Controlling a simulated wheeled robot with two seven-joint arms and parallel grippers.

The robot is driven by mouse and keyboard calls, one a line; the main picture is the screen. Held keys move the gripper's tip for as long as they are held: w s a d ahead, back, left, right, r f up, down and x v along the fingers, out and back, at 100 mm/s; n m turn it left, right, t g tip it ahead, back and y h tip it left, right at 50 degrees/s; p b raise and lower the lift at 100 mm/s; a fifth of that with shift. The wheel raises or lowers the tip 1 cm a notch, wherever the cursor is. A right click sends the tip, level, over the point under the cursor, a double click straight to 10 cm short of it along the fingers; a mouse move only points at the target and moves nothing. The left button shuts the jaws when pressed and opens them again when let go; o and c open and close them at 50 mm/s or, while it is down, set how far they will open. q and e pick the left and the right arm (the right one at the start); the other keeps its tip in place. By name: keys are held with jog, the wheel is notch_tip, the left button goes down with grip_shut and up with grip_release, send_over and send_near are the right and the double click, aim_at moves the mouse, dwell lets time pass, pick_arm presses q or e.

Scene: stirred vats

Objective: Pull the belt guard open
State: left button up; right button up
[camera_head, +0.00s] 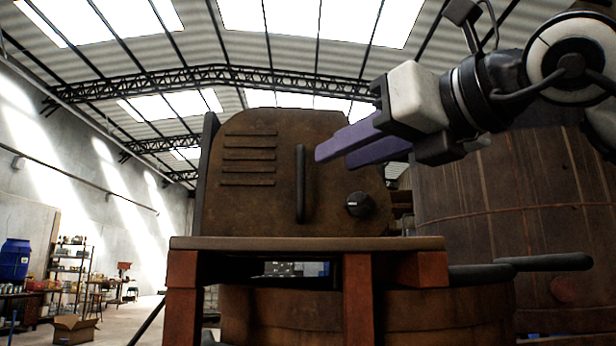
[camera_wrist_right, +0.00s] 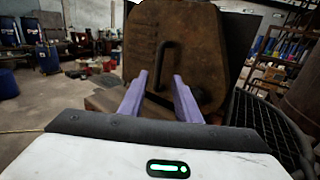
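The belt guard (camera_head: 250,215) is a rusty brown upright panel with vent slots at its upper left, and it also shows in the right wrist view (camera_wrist_right: 200,50). A dark vertical bar handle (camera_head: 300,184) stands out from its middle. A black round knob (camera_head: 359,205) sits on it at the lower right. My right gripper (camera_head: 332,157) has purple fingers, comes in from the upper right and points at the handle, just right of it. In the wrist view its fingers (camera_wrist_right: 160,76) are apart with nothing between them; the handle (camera_wrist_right: 161,68) appears beyond the tips. My left gripper is not in view.
The guard stands above a brown wooden-edged platform (camera_head: 310,243) on reddish posts. A large brown vat (camera_head: 540,210) fills the right. A dark grate (camera_wrist_right: 262,130) lies right in the wrist view. A blue barrel (camera_head: 14,260) and cardboard box (camera_head: 74,329) stand far left.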

aim_at(303, 173)
jog(key=p+x, duration=0.2)
jog(key=x, duration=0.7)
jog(key=shift+s+p, duration=0.1)
jog(key=shift+p, duration=0.3)
grip_shut()
